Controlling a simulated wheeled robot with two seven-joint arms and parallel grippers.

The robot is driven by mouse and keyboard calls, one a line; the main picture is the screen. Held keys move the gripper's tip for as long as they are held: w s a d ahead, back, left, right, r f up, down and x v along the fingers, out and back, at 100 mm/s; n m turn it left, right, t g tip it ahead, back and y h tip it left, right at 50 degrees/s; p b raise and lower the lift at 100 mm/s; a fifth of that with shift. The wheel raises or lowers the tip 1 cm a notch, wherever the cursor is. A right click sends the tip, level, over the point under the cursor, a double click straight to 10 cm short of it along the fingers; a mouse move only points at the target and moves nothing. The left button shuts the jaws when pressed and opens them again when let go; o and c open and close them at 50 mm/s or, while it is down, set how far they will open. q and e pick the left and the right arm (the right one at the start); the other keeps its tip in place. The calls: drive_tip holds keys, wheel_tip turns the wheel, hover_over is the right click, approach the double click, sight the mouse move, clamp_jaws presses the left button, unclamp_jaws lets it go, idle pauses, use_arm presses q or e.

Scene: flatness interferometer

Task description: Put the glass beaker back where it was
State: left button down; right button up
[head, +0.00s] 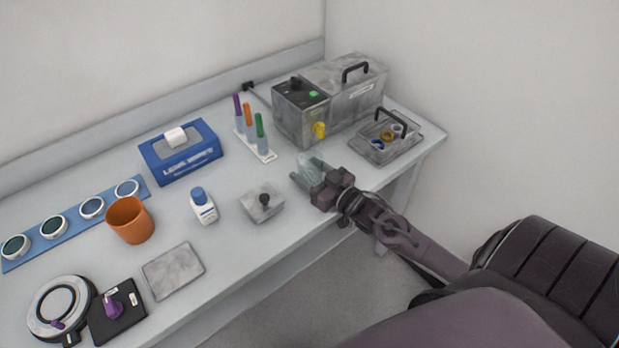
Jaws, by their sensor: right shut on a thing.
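The glass beaker (308,166) is a small, clear, pale greenish vessel near the right-hand part of the bench. My right gripper (316,180) is shut on it, reaching in from the lower right. The fingers and the wrist hide part of its near side. I cannot tell whether its base touches the bench or is just above it. My left gripper is not in view.
The bench (235,245) has a grey instrument box (345,92) behind the beaker and a metal tray (372,150) to its right. A grey block with a black knob (262,208), marker stand (262,154), white bottle (203,209) and orange cup (130,222) stand left.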

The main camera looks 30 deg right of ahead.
wheel_tip(320, 180, down, 3)
drive_tip(key=shift+r, duration=0.2)
drive_tip(key=shift+f, duration=0.2)
drive_tip(key=o, duration=1)
drive_tip(key=shift+o, duration=0.2)
drive_tip(key=shift+r, duration=0.1)
